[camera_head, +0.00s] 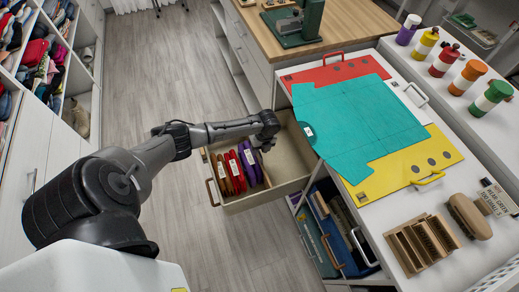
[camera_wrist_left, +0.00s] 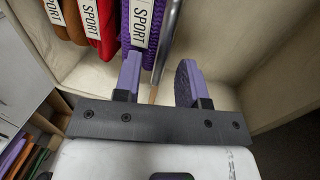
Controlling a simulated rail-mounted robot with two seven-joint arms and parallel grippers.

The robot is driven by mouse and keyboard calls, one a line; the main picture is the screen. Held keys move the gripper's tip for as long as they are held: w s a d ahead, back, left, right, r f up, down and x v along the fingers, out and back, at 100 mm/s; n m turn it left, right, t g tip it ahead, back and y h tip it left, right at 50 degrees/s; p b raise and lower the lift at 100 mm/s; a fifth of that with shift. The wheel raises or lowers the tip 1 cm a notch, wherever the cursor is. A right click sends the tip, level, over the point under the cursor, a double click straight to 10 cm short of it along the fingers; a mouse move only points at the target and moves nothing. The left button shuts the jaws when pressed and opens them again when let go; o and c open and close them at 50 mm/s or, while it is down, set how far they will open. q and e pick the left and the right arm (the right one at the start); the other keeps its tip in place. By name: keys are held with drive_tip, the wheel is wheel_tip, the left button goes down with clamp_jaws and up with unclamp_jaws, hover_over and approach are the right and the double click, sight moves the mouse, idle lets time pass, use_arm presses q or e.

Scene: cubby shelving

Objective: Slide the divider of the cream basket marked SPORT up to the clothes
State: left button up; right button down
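The cream basket (camera_head: 295,185) is pulled out and holds folded brown, red and purple clothes (camera_head: 232,172) at its left end. In the left wrist view the clothes carry white SPORT labels (camera_wrist_left: 140,22). A thin grey divider (camera_wrist_left: 168,45) stands upright right beside the purple piece, with bare basket floor and wall (camera_wrist_left: 235,50) to its right. My left gripper (camera_wrist_left: 158,82) is open inside the basket; its fingers lie on either side of the divider's line, the left one closer to it. In the head view its fingertips are hidden. My right gripper is not in view.
An open lower drawer (camera_head: 335,240) holds files. Clothes shelves line the left; floor between is clear.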

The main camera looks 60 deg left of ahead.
use_arm(q)
drive_tip(key=shift+c, duration=0.5)
clamp_jaws()
